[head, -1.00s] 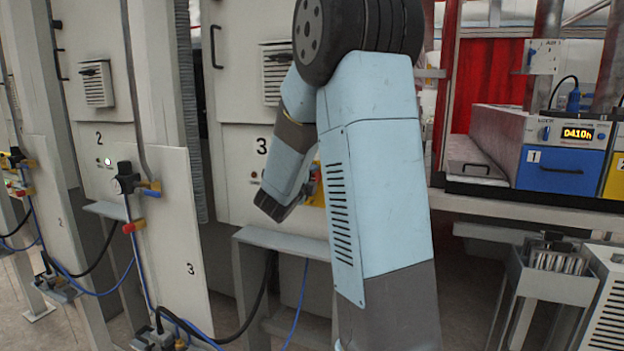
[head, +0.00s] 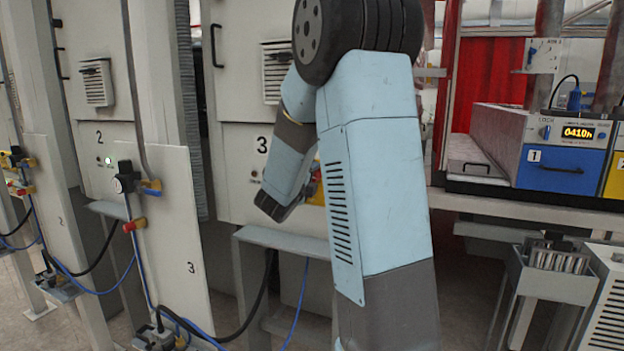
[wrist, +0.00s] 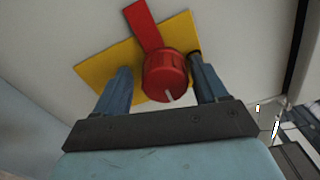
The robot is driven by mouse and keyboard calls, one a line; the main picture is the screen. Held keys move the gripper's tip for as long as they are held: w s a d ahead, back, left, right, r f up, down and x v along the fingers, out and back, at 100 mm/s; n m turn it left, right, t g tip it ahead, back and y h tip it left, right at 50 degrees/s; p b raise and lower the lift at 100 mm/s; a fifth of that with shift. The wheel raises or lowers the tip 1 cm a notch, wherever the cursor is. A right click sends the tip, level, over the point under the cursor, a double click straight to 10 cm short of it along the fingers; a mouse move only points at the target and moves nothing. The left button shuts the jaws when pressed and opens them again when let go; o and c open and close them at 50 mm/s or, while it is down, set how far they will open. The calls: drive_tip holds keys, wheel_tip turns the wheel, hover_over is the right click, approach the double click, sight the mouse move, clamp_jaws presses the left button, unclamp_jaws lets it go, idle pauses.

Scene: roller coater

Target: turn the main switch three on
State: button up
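The main switch, a red round knob (wrist: 166,76) with a white mark and a red bar rising up and left behind it, sits on a yellow plate (wrist: 103,62) in the wrist view. My gripper (wrist: 163,82) is open around the knob, one blue finger on each side. A gap shows at the left finger; the right finger is close to the knob, and I cannot tell if it touches.
A grey ledge (head: 285,243) juts out below the panel. A blue unit (head: 562,168) with a lit display stands on a bench at the right.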

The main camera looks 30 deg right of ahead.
drive_tip(key=shift+r, duration=0.1)
drive_tip(key=shift+s+a, duration=0.15)
drive_tip(key=shift+a, duration=0.05)
drive_tip(key=v, duration=1.3)
drive_tip(key=shift+a, duration=0.15)
drive_tip(key=s+a+r+n+t+y, duration=0.1)
drive_tip(key=s+a+r+n+y, duration=0.1)
drive_tip(key=a+n+y, duration=0.6)
drive_tip(key=s+a+r+n+t+y, duration=0.2)
drive_tip(key=a+n+y, duration=0.3)
drive_tip(key=n, duration=0.5)
drive_tip(key=s+d+f+n+g, duration=0.1)
drive_tip(key=s+n+g, duration=0.3)
drive_tip(key=s, duration=0.7)
drive_tip(key=s+d+f+n+g+y, duration=0.1)
drive_tip(key=s+n+g, duration=0.3)
drive_tip(key=s+n, duration=0.5)
drive_tip(key=shift+s+d+f, duration=0.6)
drive_tip(key=shift+s+f, duration=0.25)
drive_tip(key=shift+s, duration=0.25)
